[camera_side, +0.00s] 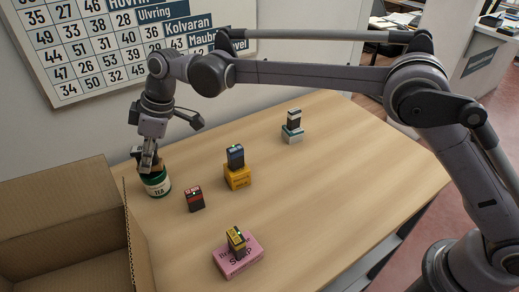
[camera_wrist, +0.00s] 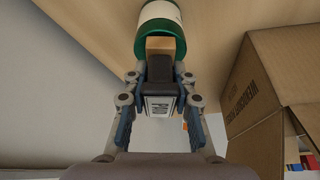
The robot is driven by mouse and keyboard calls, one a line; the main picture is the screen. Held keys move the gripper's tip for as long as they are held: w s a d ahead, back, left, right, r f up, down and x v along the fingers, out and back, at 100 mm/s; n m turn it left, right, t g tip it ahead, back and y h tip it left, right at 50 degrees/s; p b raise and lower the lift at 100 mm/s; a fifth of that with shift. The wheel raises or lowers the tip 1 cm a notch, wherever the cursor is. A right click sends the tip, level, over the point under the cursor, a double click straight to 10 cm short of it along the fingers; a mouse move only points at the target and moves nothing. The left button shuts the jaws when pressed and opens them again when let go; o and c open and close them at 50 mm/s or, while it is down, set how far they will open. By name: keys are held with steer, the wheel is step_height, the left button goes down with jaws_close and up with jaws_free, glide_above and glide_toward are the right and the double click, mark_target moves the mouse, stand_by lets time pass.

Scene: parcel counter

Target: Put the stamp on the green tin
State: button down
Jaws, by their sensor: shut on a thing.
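The green tin (camera_side: 157,184) stands on the table beside the cardboard box, with a cream label reading TEA. It also shows at the top of the wrist view (camera_wrist: 164,38). My gripper (camera_side: 148,164) is directly over the tin. In the wrist view my gripper (camera_wrist: 159,78) is shut on a dark stamp (camera_wrist: 160,72) with a pale printed end. A light wooden block (camera_wrist: 160,45) at the stamp's far end overlaps the tin's green lid. I cannot tell whether it touches the lid. My fingers hide most of the stamp in the side view.
An open cardboard box (camera_side: 70,225) stands close left of the tin. A red-black block (camera_side: 194,199) stands right of it. The table's right side is clear.

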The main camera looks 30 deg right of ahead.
steer(key=shift+f, duration=0.1)
steer(key=c, duration=1.1)
jaws_free()
steer(key=v, duration=1.2)
steer(key=s+d+r+m+t, duration=0.1)
steer(key=s+d+r+m, duration=0.15)
steer(key=d, duration=0.75)
steer(key=s+d+m+t+h, duration=0.2)
steer(key=s+d+m, duration=0.25)
steer(key=d, duration=0.85)
steer(key=s+d+f+m+t+h, duration=0.1)
steer(key=s+d+f+m, duration=0.2)
steer(key=s+d+f, duration=0.2)
steer(key=s+d+f+m+t+h, duration=0.1)
steer(key=s+d+f+m, duration=0.2)
steer(key=s+d+f, duration=0.3)
steer(key=s+d, duration=0.3)
steer(key=s, duration=0.2)
steer(key=shift+s+d+f, duration=0.25)
steer(key=shift+d+f, duration=0.1)
